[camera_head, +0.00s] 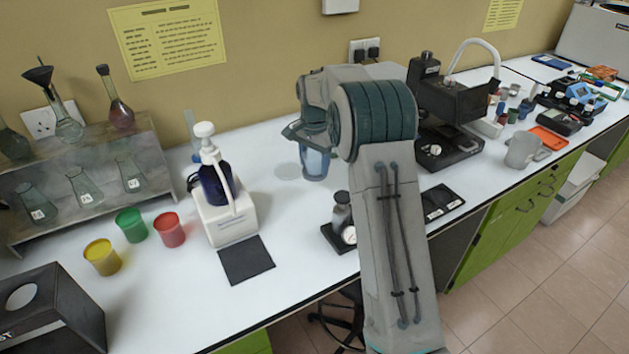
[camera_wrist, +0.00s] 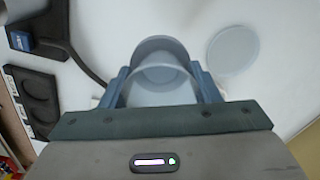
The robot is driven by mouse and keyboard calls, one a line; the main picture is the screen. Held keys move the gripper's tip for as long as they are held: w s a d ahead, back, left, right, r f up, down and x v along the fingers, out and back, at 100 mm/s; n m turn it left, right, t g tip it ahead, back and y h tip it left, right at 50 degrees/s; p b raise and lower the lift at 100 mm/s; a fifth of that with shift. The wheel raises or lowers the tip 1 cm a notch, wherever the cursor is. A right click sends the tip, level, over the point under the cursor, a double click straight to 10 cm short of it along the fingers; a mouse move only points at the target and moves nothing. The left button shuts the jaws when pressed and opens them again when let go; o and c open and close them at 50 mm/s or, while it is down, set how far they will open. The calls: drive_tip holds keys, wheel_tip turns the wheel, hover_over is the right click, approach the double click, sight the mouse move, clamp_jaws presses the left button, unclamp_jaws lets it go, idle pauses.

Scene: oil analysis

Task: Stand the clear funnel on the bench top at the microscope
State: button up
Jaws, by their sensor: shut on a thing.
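The clear funnel (camera_head: 314,163) is a bluish, see-through, cup-like piece. My gripper (camera_head: 308,134) is shut around its upper part, and it hangs upright below the fingers. In the wrist view the funnel (camera_wrist: 160,78) shows between the two blue fingers (camera_wrist: 160,92). Its lower end is over or on the white bench top (camera_head: 265,140); I cannot tell whether it touches. The black microscope (camera_head: 450,112) stands on the bench to the right of my gripper, partly hidden behind my arm.
A pale round disc (camera_head: 288,171) lies beside the funnel. A white pump-bottle stand (camera_head: 230,218) is to the left. A small gauge device (camera_head: 340,232) and a black plate (camera_head: 440,203) lie nearer the front edge. A grey mug (camera_head: 521,150) stands right of the microscope.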

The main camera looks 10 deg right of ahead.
drive_tip(key=shift+f+p, duration=0.3)
drive_tip(key=shift+f, duration=2.55)
drive_tip(key=shift+f, duration=0.2)
drive_tip(key=o, duration=1)
drive_tip(key=shift+r, duration=0.15)
